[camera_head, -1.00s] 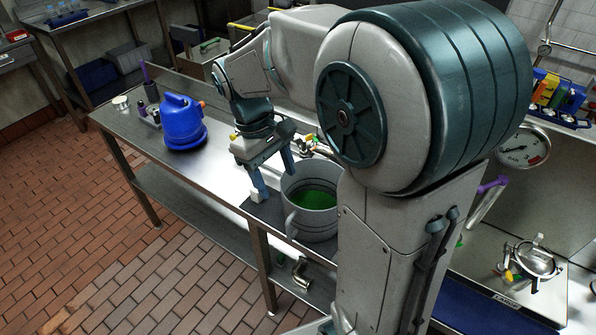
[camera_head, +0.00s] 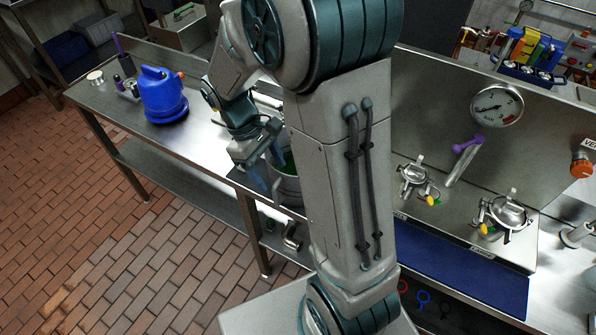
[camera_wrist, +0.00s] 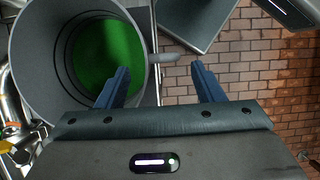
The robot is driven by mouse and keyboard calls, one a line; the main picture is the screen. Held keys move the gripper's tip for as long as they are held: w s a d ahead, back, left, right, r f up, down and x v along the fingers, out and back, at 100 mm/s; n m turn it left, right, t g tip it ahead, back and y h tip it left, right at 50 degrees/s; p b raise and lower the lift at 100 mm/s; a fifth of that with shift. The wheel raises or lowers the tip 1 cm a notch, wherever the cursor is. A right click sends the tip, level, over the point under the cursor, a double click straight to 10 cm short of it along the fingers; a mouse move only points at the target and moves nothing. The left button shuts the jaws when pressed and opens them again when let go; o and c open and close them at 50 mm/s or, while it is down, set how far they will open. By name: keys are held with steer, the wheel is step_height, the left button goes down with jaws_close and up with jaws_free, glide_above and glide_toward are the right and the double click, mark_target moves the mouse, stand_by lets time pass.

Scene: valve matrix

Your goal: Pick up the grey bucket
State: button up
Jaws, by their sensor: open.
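The grey bucket (camera_head: 289,191) stands on the steel bench, partly hidden behind my arm in the head view. It holds green contents. In the wrist view, the bucket (camera_wrist: 38,62) fills the upper left, and its side handle (camera_wrist: 170,57) points right. My gripper (camera_head: 266,170) is open at the bucket's left side in the head view. In the wrist view, the fingers of my gripper (camera_wrist: 162,75) lie either side of the handle in the picture. The left finger overlaps the bucket's rim; whether it touches I cannot tell.
A blue jug (camera_head: 164,97) stands farther left on the bench, beside small bottles. Metal pipe fittings (camera_wrist: 10,105) show left of the bucket in the wrist view. A valve panel with a gauge (camera_head: 497,107) is at the right. The brick floor (camera_head: 130,255) in front is clear.

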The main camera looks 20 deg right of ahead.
mark_target(274, 182)
steer(key=x, duration=0.4)
steer(key=shift+s+a+p, duration=0.15)
steer(key=shift+p, duration=0.15)
jaws_close()
steer(key=shift+r, duration=0.1)
step_height(274, 182, up, 10)
steer(key=shift+b, duration=0.45)
